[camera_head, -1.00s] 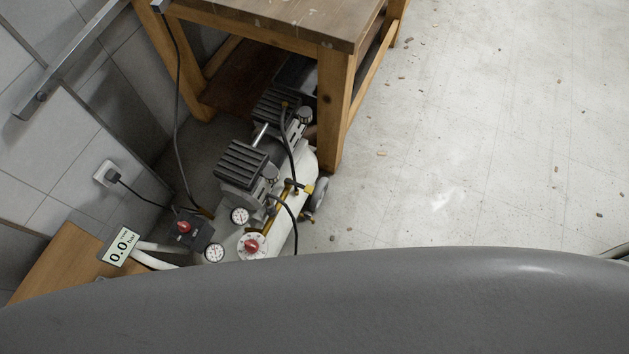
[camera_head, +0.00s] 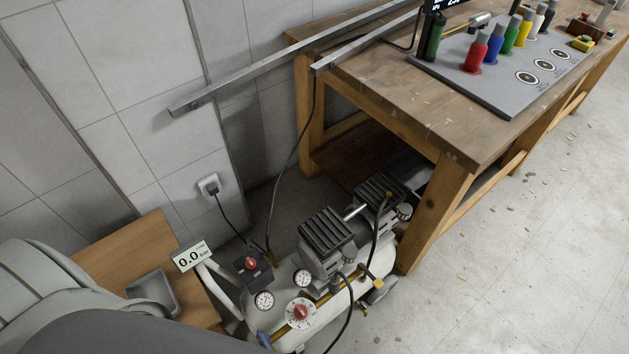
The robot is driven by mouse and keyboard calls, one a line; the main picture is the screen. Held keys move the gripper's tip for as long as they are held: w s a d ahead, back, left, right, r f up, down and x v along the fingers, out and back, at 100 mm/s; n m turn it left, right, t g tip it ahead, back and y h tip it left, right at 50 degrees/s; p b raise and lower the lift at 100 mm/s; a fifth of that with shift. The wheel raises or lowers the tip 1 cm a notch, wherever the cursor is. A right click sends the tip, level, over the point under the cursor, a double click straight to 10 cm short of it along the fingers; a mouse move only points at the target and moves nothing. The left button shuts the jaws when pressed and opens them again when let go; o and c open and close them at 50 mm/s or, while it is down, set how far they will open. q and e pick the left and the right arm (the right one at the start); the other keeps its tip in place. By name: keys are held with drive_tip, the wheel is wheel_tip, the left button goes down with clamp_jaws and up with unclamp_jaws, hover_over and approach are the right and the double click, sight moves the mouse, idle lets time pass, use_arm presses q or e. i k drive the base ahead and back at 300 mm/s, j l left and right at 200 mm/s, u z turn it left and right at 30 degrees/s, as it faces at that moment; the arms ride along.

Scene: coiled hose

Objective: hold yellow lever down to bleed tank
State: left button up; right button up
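The compressor's white tank (camera_head: 338,308) lies low on the floor beside the workbench, with two dark finned motor heads (camera_head: 327,231) on top. A small yellow part (camera_head: 365,271) shows at the tank's right side; I cannot tell whether it is the yellow lever. A red knob on a white dial (camera_head: 301,312) and two round gauges (camera_head: 264,300) are at the near end. A small display (camera_head: 192,257) reads 0.0.
A wooden workbench (camera_head: 400,93) with a grey panel of several coloured bottles (camera_head: 478,56) stands behind the tank. A small wooden table (camera_head: 122,243) with a grey tray (camera_head: 152,291) is at left. A cord runs from a wall socket (camera_head: 209,185). Open floor lies at right.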

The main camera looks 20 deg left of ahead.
sight(377, 282)
drive_tip(key=k+u, duration=0.2)
drive_tip(key=u, duration=0.3)
drive_tip(key=k+j+u, duration=0.15)
drive_tip(key=u, duration=0.35)
